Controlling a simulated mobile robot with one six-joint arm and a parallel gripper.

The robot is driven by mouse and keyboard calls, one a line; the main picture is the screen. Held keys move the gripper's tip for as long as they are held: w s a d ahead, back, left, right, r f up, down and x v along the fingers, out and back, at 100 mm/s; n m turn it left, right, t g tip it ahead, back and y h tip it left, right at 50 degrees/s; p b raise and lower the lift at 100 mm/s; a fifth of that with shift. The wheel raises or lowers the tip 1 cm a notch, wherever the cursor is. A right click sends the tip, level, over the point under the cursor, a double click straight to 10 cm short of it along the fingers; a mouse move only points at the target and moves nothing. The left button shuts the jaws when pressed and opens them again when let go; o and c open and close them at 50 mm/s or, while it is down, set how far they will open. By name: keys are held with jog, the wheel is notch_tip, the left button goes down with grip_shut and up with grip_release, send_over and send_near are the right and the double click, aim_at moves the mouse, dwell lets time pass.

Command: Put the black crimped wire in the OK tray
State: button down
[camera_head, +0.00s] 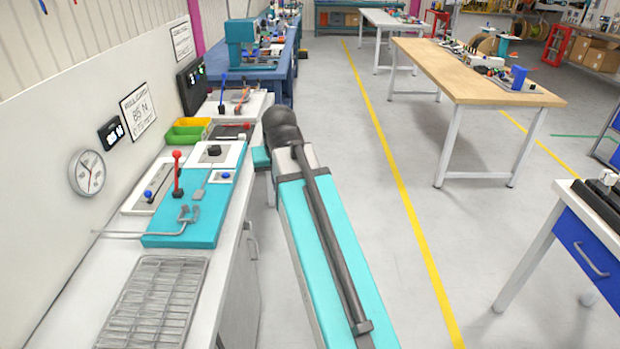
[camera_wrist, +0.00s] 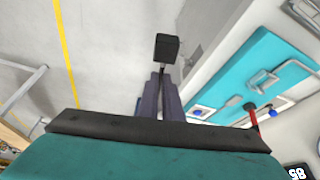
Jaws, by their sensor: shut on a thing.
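In the wrist view my gripper (camera_wrist: 161,82) is shut on a thin dark wire with a black block-shaped end (camera_wrist: 167,47). The black end sticks out past the fingertips, above the grey floor beside the bench edge. In the head view my arm hides the jaws and the wire. A green tray (camera_head: 182,136) and a yellow tray behind it stand on the bench, left of my arm. I can read no OK label on any tray.
The white bench (camera_head: 105,290) holds a teal fixture (camera_head: 185,232) with a red-knobbed lever (camera_head: 177,175) and a metal clamp. A wire rack (camera_head: 153,300) lies nearer. The floor (camera_head: 345,160) right of my arm is clear.

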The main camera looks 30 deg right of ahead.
jog(key=a+n+y, duration=0.1)
jog(key=a+n, duration=0.2)
jog(key=a, duration=1.1)
jog(key=shift+w+r, duration=0.15)
jog(key=shift+r, duration=0.2)
jog(key=shift+d, duration=0.2)
